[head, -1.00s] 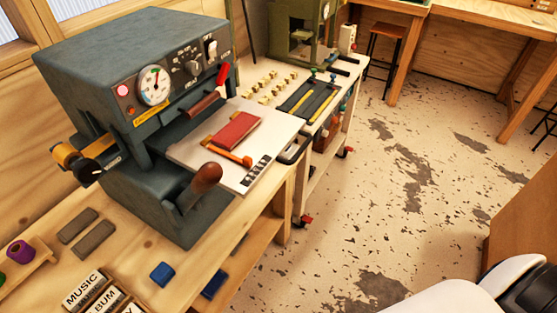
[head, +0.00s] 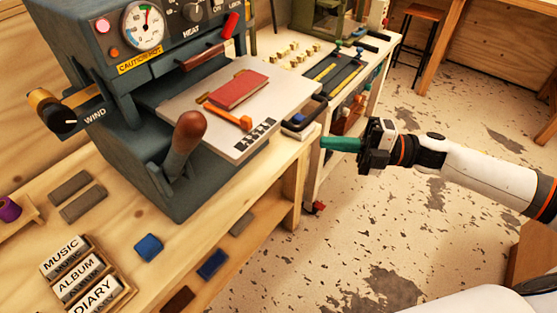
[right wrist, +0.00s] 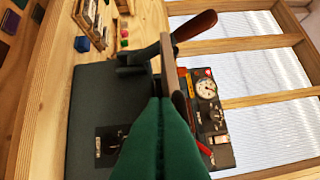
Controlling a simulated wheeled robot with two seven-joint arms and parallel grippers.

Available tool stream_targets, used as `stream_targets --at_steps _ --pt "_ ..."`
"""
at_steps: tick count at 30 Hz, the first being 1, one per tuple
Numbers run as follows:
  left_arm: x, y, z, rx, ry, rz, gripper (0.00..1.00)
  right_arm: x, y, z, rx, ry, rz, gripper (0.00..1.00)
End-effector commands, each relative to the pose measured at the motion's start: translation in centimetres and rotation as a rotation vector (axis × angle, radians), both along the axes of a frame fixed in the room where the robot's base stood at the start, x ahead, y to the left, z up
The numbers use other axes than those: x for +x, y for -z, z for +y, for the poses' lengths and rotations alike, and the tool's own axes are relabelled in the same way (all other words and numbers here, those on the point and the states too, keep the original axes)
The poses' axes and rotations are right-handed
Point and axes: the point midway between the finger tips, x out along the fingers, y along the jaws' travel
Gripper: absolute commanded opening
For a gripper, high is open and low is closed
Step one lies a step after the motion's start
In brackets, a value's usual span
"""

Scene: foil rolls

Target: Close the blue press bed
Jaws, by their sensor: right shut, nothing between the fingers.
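The blue-grey press (head: 150,185) stands on the wooden bench at left in the head view. Its flat light bed (head: 232,113) sticks out toward the front right, with a dark red book (head: 239,90) and an orange-handled tool (head: 230,117) on it. My left gripper is out of view.
A brown-knobbed lever (head: 187,132) rises at the press's front. Type blocks (head: 80,270), blue pads (head: 148,247) and grey bars (head: 75,193) lie on or below the bench front. A cart with tools (head: 335,75) stands behind. Floor at right is open.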

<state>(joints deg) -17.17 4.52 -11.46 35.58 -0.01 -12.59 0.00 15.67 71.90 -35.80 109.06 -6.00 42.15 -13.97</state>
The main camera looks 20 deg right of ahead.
Motion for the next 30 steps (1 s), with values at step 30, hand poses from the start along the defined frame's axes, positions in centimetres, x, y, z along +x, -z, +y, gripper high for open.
stream_targets --at_steps 30 --pt "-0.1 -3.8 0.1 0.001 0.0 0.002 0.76 -3.2 -3.0 13.9 -0.07 -0.234 -0.101 0.0"
